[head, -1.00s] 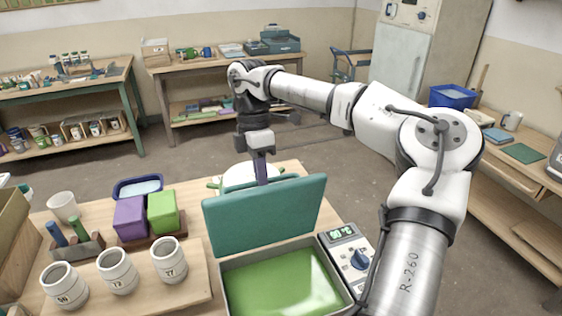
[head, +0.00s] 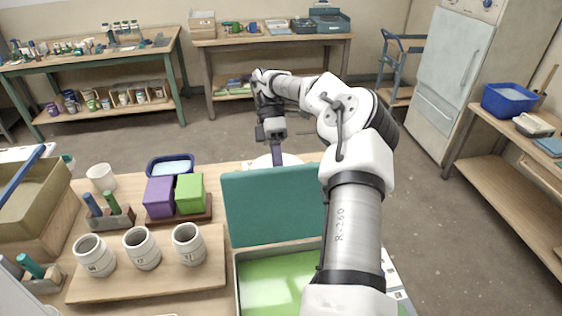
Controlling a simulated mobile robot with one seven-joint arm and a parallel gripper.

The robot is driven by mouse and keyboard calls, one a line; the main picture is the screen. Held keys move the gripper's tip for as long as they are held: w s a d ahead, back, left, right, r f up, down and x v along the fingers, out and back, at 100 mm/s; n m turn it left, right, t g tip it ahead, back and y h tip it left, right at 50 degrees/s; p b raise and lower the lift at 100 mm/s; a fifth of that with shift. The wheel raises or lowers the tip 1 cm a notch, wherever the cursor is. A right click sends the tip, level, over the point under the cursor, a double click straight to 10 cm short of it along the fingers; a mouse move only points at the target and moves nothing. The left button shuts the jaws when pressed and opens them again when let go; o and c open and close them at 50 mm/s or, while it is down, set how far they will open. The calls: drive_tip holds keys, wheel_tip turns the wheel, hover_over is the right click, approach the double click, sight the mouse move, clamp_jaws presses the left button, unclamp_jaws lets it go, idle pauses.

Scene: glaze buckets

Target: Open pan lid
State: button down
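The pan (head: 238,284) is a rectangular metal tray holding green liquid, at the bottom centre of the head view. Its teal lid (head: 268,210) stands raised and nearly upright along the pan's far edge. My gripper (head: 277,160) is behind the lid's top edge, pointing down. Its fingertips are hidden behind the lid, so I cannot tell whether it is open or shut or touches the lid. My arm covers the pan's right part and most of the control box beside it.
On the table's left stand three white jars (head: 142,248) on a board, a purple block (head: 159,197), a green block (head: 190,193), a blue tub (head: 170,166) and a white cup (head: 101,177). A brown box (head: 32,205) is at far left. Open floor lies beyond the table.

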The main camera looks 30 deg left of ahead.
drive_tip(key=shift+w+f, duration=0.25)
drive_tip(key=shift+f, duration=0.2)
drive_tip(key=c, duration=1.7)
unclamp_jaws()
drive_tip(key=shift+w+a+f, duration=0.1)
drive_tip(key=shift+o, duration=1.2)
drive_tip(key=shift+w+a+f, duration=0.2)
drive_tip(key=shift+w+a, duration=0.05)
drive_tip(key=shift+w, duration=0.05)
drive_tip(key=shift+s+d+r, duration=0.1)
drive_tip(key=shift+r, duration=0.05)
drive_tip(key=shift+r, duration=0.1)
drive_tip(key=shift+s+d, duration=0.1)
drive_tip(key=shift+d, duration=0.05)
